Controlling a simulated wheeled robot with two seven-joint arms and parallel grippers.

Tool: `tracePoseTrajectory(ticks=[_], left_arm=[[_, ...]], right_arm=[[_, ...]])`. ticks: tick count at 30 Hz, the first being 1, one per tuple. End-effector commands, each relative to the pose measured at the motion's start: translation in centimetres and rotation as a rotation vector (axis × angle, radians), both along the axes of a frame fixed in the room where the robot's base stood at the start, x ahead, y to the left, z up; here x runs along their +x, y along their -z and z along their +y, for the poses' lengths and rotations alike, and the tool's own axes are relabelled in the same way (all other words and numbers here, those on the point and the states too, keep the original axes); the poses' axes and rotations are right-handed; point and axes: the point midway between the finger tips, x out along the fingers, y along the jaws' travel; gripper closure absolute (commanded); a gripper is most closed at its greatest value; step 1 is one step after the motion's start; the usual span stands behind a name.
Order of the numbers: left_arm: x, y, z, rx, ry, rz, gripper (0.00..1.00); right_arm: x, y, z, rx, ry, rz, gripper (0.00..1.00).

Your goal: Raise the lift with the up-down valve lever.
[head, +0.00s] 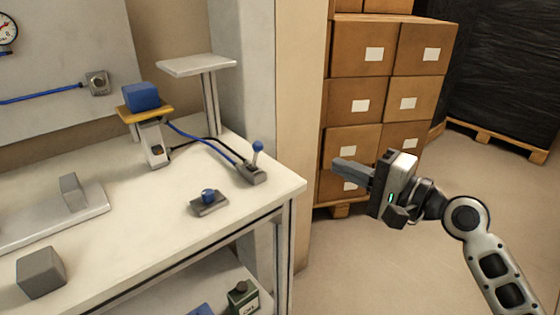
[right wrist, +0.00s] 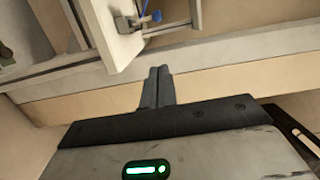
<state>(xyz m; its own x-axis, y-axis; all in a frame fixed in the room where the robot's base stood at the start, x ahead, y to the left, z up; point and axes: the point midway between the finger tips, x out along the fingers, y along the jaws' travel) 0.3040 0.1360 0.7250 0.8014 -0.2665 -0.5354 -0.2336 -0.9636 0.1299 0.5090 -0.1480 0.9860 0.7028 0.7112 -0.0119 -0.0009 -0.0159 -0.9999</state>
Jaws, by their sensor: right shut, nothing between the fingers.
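The valve lever (head: 257,153) has a blue knob and stands on a small grey base near the bench's right corner. The lift (head: 147,113) has a yellow plate on a pale column, with a blue block (head: 141,96) on the plate. A blue hose runs between lift and valve. My right gripper (head: 338,164) is right of the bench, apart from the lever, its fingers pointing left. Its fingers (right wrist: 157,85) are shut and empty. My left gripper is out of view.
A grey platform (head: 196,66) on posts stands behind the lift, higher than its plate. A blue-button box (head: 208,203) sits in front of the valve. The bench edge (head: 250,226) lies left of my right gripper. Stacked cartons (head: 372,48) stand behind it.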

Motion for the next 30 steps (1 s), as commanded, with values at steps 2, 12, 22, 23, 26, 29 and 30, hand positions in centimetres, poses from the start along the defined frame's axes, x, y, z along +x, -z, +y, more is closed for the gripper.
tracePoseTrajectory(ticks=[2,12,22,23,26,29,30], left_arm=[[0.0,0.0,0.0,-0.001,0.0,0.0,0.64],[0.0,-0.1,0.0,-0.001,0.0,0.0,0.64],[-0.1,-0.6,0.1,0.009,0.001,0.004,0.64],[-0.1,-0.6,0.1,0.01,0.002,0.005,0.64],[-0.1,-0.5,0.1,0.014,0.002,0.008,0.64],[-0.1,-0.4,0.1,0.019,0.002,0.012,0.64],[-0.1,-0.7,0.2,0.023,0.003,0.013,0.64]], right_arm=[[0.0,-0.4,0.0,0.015,-0.008,0.005,1.0],[0.2,-0.4,0.3,0.016,-0.007,0.004,1.0],[4.1,-0.6,4.3,0.017,-0.008,0.003,1.0],[4.6,-0.6,4.7,0.016,-0.008,0.004,1.0],[6.1,-0.5,6.3,0.017,-0.008,0.003,1.0],[7.2,-0.5,7.8,0.015,-0.009,0.004,1.0],[7.0,-0.5,8.5,0.014,-0.01,0.006,1.0]])
